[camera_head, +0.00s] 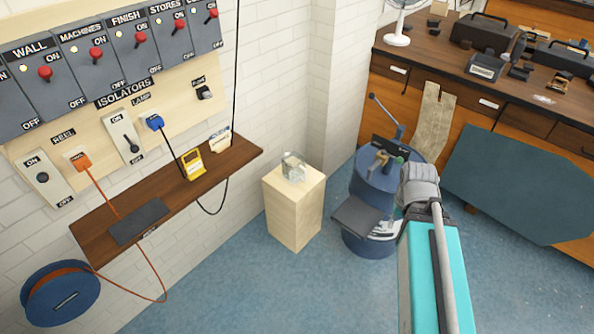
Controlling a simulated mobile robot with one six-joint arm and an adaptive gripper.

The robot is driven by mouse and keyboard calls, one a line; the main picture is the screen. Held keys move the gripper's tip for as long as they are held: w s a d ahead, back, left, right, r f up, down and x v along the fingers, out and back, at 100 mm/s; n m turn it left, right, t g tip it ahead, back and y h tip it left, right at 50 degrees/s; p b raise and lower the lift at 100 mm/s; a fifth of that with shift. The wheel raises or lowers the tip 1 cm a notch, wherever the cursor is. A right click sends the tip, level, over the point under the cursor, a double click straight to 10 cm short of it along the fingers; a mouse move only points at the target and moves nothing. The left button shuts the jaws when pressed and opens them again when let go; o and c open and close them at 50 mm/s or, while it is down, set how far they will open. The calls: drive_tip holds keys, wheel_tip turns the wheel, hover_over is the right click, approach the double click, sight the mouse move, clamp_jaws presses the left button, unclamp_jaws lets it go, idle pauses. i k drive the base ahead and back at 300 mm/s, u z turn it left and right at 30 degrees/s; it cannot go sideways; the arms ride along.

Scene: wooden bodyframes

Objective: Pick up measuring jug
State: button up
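A small clear, see-through vessel, which looks like the measuring jug (293,168), stands on top of a pale wooden pedestal (293,215) near the wall corner. Its handle and markings are too small to make out. My teal and grey arm reaches in from the bottom right, to the right of the pedestal and apart from it. My gripper is not clearly distinguishable at the arm's far end, against the cluttered blue drum, so its fingers cannot be read. Nothing touches the jug.
A blue drum (372,190) with a lever tool stands right of the pedestal. A wooden shelf (165,196) with cables is on the left wall, above an orange cable reel (60,294). A cluttered workbench (440,60) is at the back right. The front floor is clear.

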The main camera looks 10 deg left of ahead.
sight(293, 165)
drive_tip(key=u, duration=0.15)
drive_tip(key=i, duration=0.9)
drive_tip(key=u, duration=0.1)
